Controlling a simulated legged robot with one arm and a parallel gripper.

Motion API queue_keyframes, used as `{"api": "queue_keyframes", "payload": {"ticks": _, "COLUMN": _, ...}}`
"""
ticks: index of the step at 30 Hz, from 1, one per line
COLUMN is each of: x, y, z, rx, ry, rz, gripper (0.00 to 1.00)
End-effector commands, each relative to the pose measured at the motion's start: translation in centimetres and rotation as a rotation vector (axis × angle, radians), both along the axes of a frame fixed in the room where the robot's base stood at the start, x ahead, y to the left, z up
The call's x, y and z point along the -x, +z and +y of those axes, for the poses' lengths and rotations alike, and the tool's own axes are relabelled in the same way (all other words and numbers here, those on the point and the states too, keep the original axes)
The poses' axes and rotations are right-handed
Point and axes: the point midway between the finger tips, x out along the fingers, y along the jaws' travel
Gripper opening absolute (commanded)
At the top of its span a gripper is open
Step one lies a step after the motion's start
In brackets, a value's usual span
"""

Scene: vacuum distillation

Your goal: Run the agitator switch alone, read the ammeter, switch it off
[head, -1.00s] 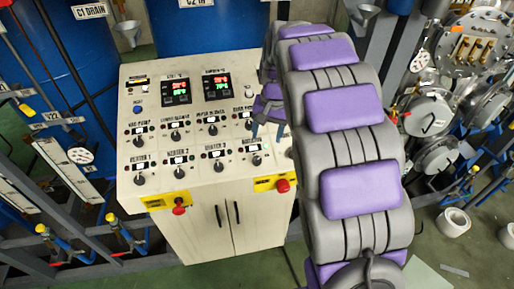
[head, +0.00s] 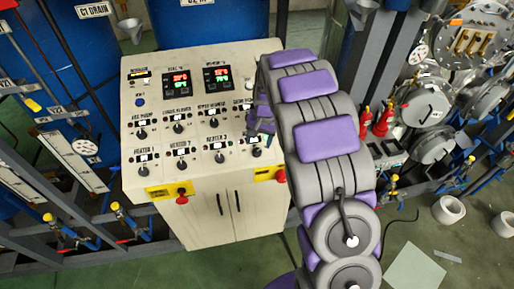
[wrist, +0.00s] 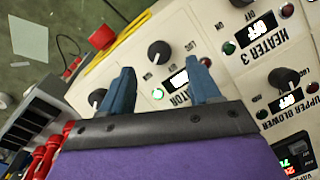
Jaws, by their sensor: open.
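The agitator switch is a black knob (wrist: 158,52) on the cream panel, and its label shows upside down in the wrist view. Beside the label are a brightly lit green lamp (wrist: 158,93), a dark red lamp (wrist: 205,62) and a small display (wrist: 180,78) whose text I cannot read. My gripper (wrist: 160,82) is open and empty, with its two blue fingers on either side of the agitator label and the knob beyond them. In the head view my gripper (head: 262,122) hides part of the panel's right side. I cannot identify an ammeter reading.
The heater 3 display (wrist: 264,24) and upper blower display (wrist: 286,99) read OFF. Their green lamps look dark. Red emergency buttons on yellow plates (head: 181,194) are on the cabinet front. Red extinguisher-like bottles (head: 383,120) and pipework stand at right.

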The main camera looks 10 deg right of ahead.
Motion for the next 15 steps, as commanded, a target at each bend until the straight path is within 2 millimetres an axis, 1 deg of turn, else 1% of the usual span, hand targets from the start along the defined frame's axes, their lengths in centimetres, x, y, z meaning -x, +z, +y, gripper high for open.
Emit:
{"api": "queue_keyframes", "payload": {"ticks": 1, "x": 0.1, "y": -1.0, "z": 0.2, "rx": -0.001, "ry": 0.0, "rz": 0.007, "gripper": 0.62}}
{"api": "queue_keyframes", "payload": {"ticks": 3, "x": 0.0, "y": -2.3, "z": 0.3, "rx": -0.001, "ry": 0.0, "rz": 0.006, "gripper": 0.62}}
{"api": "queue_keyframes", "payload": {"ticks": 6, "x": 0.0, "y": -3.8, "z": 0.5, "rx": -0.002, "ry": 0.0, "rz": 0.009, "gripper": 0.62}}
{"api": "queue_keyframes", "payload": {"ticks": 10, "x": -0.1, "y": -5.1, "z": 0.6, "rx": -0.001, "ry": 0.001, "rz": 0.004, "gripper": 0.62}}
{"api": "queue_keyframes", "payload": {"ticks": 15, "x": -0.2, "y": -5.8, "z": 0.7, "rx": 0.0, "ry": 0.001, "rz": 0.001, "gripper": 0.62}}
